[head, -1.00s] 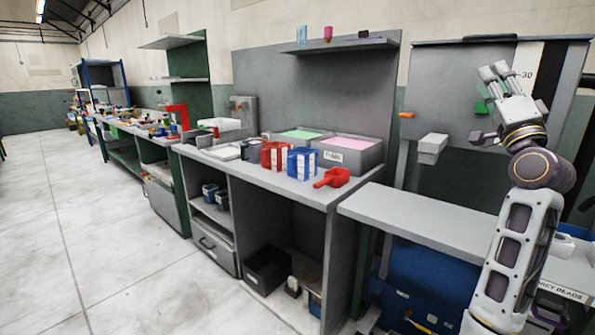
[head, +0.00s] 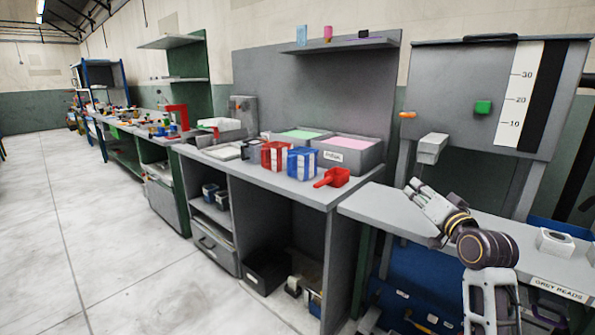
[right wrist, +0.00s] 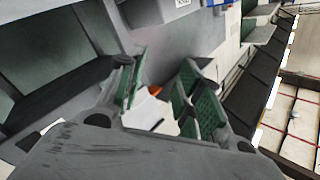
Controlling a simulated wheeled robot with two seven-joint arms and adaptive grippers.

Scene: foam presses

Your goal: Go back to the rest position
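My right gripper (head: 412,187) is low over the grey counter (head: 385,208) on the right, pointing up and left, below the grey block (head: 432,148) of the press. In the right wrist view the green-padded fingers of the right gripper (right wrist: 162,95) are apart. An orange bit and a white shape show in the gap; I cannot tell how far away they are. I see nothing held. My left gripper is in neither view.
The press panel (head: 450,85) carries a green button (head: 483,107), an orange knob (head: 407,115) and a scale (head: 519,95). A white piece (head: 555,242) stands on the right counter. Red (head: 275,156) and blue (head: 302,163) striped containers and a red scoop (head: 333,178) stand on the left bench.

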